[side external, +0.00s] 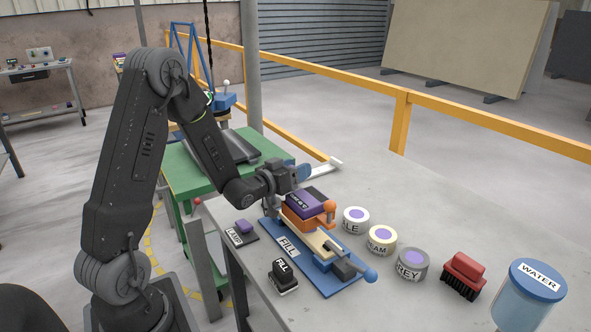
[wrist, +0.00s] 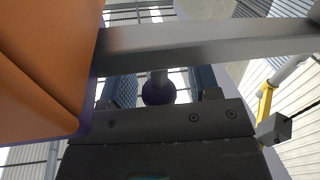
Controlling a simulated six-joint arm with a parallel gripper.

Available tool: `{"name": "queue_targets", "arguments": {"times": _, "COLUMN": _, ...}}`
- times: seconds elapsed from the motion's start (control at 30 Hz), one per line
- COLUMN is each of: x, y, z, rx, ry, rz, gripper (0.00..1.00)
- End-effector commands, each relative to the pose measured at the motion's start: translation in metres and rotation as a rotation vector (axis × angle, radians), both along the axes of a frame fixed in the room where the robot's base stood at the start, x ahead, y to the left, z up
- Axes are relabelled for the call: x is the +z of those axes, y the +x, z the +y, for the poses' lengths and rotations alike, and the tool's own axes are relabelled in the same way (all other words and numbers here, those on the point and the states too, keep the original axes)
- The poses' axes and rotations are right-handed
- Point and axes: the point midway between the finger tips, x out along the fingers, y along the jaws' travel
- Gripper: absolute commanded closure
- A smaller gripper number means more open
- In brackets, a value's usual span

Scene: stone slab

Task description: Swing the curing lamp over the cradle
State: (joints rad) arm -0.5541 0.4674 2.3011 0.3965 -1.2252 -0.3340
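In the side external view, an orange block with a purple top and a dark label (side external: 304,206), which looks like the curing lamp, sits over the rear of the blue cradle base (side external: 345,284) labelled FILL. My gripper (side external: 303,171) is just behind it, at its far left, with blue fingertips. In the wrist view, the orange and purple body (wrist: 45,70) fills the left side and a grey metal bar (wrist: 210,42) crosses from it. A purple ball knob (wrist: 158,93) shows between my two fingers (wrist: 160,90), with gaps on both sides. My gripper looks open; contact with the knob is not visible.
Several labelled tins (side external: 382,239), a red brush (side external: 463,275) and a blue WATER jar (side external: 532,293) stand right. A green cart (side external: 187,171) stands behind.

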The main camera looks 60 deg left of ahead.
Motion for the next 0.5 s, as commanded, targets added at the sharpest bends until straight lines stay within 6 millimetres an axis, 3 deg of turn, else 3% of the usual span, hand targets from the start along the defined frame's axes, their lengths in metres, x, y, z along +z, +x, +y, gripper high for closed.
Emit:
{"name": "queue_targets", "arguments": {"times": 0.27, "x": 0.0, "y": -0.005, "z": -0.001, "rx": 0.0, "ry": 0.0, "rz": 0.001, "gripper": 0.44}}
{"name": "queue_targets", "arguments": {"times": 0.5, "x": 0.0, "y": -0.042, "z": -0.007, "rx": 0.003, "ry": -0.001, "rz": 0.001, "gripper": 0.44}}
